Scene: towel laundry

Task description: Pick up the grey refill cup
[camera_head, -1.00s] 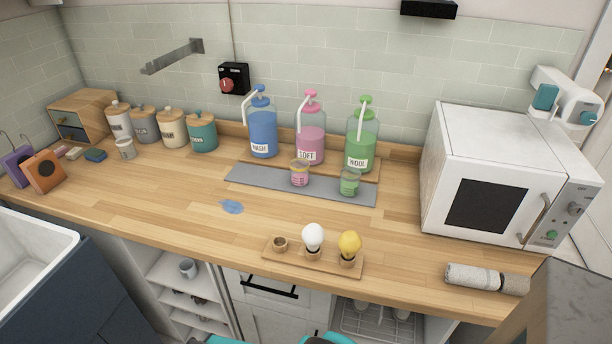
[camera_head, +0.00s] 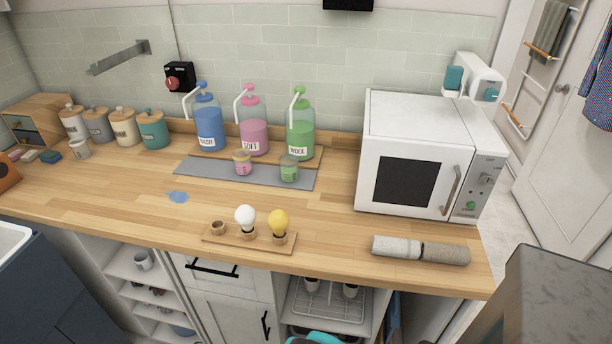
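A small light grey-white cup (camera_head: 79,149) stands upright on the counter at the left, in front of the canisters. Another pale grey cup (camera_head: 143,260) sits on an open shelf below the counter. I cannot tell from the picture which of them is the grey refill cup. Two small labelled containers, one with pink contents (camera_head: 243,163) and one with green (camera_head: 289,169), stand on the grey mat (camera_head: 195,171). My gripper is not recognisable in view; only a teal and dark part shows at the bottom edge.
Blue, pink and green pump bottles (camera_head: 252,128) stand behind the mat. A bulb holder (camera_head: 267,246) lies near the front edge. A white microwave (camera_head: 415,130) and rolled towel (camera_head: 420,250) occupy the right.

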